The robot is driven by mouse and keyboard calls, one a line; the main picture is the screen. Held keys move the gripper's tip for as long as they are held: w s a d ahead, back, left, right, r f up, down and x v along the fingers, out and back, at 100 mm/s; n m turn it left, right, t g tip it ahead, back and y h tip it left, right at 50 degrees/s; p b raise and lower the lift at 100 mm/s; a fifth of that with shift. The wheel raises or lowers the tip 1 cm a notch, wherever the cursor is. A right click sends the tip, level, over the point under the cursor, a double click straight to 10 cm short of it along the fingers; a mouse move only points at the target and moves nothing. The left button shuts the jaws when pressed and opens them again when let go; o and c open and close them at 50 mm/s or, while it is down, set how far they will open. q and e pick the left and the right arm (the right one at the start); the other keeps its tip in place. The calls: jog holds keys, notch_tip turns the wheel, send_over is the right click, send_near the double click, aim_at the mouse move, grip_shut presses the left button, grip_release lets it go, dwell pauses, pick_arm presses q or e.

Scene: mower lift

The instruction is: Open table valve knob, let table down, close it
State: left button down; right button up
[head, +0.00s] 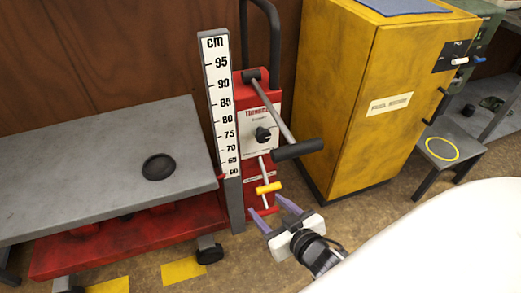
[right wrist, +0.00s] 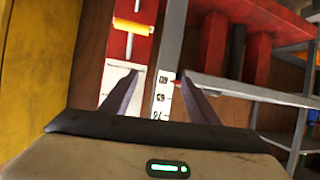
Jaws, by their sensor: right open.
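The grey lift table (head: 100,150) stands at the left above its red base (head: 130,240). Its red pointer sits near the low end of the cm scale (head: 216,95), around 60. The red pump column (head: 245,92) beside the scale carries a white plate with a black knob (head: 263,134); lower down is a yellow crosspiece on a thin rod (head: 268,187). Which one is the valve knob is not clear. My right gripper (head: 265,205) is open and empty just below the yellow crosspiece. In the right wrist view the crosspiece (right wrist: 132,27) lies beyond the fingertips, left of centre. My left gripper is not in view.
A black-gripped lever (head: 298,149) juts out from the column above my right gripper. A yellow cabinet (head: 365,100) stands to the right. A black disc (head: 158,167) lies on the table. The table has castors. Floor between column and cabinet is clear.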

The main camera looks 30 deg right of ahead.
aim_at(264, 139)
jog(key=w+d+r+t+h+b, duration=0.1)
jog(key=w+d+b, duration=0.1)
jog(key=w, duration=0.3)
jog(key=w+d+r+m+t+h+b, duration=0.1)
jog(key=w+d+r+t+b, duration=0.1)
jog(key=w+d, duration=0.2)
jog(key=w+d+r+m+t+h+b, duration=0.1)
jog(key=w+d+r+b, duration=0.1)
jog(key=w, duration=0.4)
jog(key=shift+w+d+r+t, duration=0.15)
jog(key=shift+d+t, duration=0.15)
jog(key=shift+d, duration=0.6)
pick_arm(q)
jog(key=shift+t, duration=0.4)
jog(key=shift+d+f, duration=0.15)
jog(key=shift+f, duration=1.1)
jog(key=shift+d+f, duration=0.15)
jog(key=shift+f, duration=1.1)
pick_arm(e)
jog(key=shift+w+d, duration=0.2)
jog(key=shift+w, duration=0.5)
jog(key=c, duration=1)
